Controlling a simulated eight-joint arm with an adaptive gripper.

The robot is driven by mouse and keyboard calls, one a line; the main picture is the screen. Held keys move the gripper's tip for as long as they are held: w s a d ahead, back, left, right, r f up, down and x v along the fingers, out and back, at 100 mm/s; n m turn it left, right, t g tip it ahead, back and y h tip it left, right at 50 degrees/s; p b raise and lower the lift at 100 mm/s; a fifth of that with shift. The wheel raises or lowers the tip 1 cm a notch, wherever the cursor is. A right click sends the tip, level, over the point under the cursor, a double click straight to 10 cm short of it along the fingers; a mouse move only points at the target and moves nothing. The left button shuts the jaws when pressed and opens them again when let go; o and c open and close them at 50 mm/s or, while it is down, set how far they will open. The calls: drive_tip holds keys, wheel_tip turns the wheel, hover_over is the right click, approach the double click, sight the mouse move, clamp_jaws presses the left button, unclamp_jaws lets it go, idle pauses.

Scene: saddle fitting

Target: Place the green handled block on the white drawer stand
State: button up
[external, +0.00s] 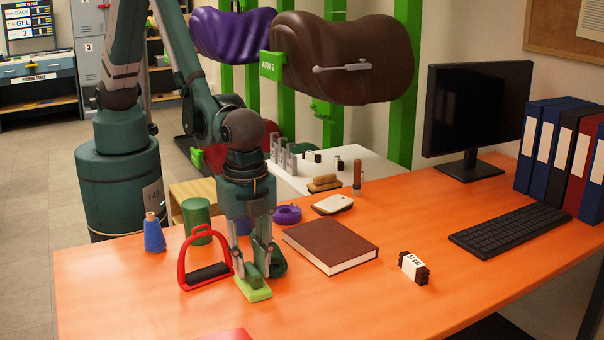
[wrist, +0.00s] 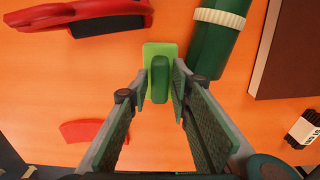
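The green handled block has a light green base and a darker green upright handle. In the external view the block (external: 253,292) sits on the orange desk, below my gripper (external: 256,272), and its handle is mostly hidden by the fingers. In the wrist view the block (wrist: 160,52) is at upper centre. My gripper (wrist: 160,87) is open, one finger on each side of the handle, with small gaps showing. A white-topped stand (external: 375,172), seen behind the desk, carries small items; its drawers are not visible.
A red stirrup (external: 183,268) stands close left of my gripper. A dark green roll (external: 278,262) lies close behind it to the right. The front desk area is mostly clear.

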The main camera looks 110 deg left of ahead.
sight(252, 266)
wheel_tip(252, 266, up, 11)
drive_tip(key=p, duration=0.1)
idle(0.5)
drive_tip(key=shift+a, duration=0.1)
idle(0.5)
drive_tip(key=s+a+r+n+t+h, duration=0.1)
drive_tip(key=s+a+r+n+t, duration=0.15)
drive_tip(key=a+r, duration=0.75)
drive_tip(key=s+a+r+n+t, duration=0.1)
drive_tip(key=s+a+r+n, duration=0.15)
drive_tip(key=a+r, duration=0.7)
drive_tip(key=s+a+r+n+t+y, duration=0.1)
drive_tip(key=s+a+r+n+t, duration=0.1)
drive_tip(key=s+a, duration=1.4)
drive_tip(key=a+n+t, duration=0.1)
drive_tip(key=a+n, duration=0.1)
drive_tip(key=a, duration=0.1)
drive_tip(key=shift+a+t, duration=0.3)
drive_tip(key=shift+t, duration=0.05)
